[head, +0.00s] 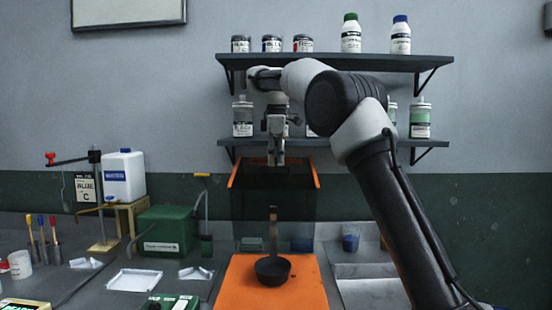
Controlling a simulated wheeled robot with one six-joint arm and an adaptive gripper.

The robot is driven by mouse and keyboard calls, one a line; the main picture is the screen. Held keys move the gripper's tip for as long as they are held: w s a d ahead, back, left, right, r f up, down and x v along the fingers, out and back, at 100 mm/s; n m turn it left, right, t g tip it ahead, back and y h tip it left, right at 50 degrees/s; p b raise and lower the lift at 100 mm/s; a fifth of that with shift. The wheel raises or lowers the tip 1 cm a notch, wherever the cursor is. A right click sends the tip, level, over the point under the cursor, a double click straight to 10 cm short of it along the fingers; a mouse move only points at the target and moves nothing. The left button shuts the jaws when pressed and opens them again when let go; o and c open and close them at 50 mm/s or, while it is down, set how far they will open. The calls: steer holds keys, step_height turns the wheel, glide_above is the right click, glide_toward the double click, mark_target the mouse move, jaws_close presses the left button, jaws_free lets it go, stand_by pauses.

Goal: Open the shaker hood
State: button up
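The shaker has an orange base (238,290) at the bottom centre. A black cup (272,272) with a tall brown upright piece (273,228) behind it sits on top. The hood (250,208) is a dark see-through panel with orange edging along its upper sides. It appears raised, standing up behind the cup, and the cup is uncovered in this view. My gripper (276,160) points down in front of the hood's upper edge in the picture. I cannot tell whether it touches the hood. Its fingers look close together, but the gap is too small to judge.
Wall shelves with cans and bottles (334,62) (330,142) are behind and above my arm. A green box (165,230), a white jug (124,175) and a white tray (134,280) are on the left. A blue cup (351,238) stands right of the hood.

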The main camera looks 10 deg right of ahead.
steer(key=shift+o, duration=0.5)
steer(key=shift+w+d+f, duration=0.1)
steer(key=shift+w+f, duration=0.05)
steer(key=shift+f, duration=0.45)
steer(key=shift+w+f, duration=0.15)
steer(key=shift+f, duration=0.4)
steer(key=shift+s+r, duration=0.15)
steer(key=shift+r, duration=3.45)
steer(key=shift+s+r, duration=0.1)
steer(key=shift+r, duration=0.2)
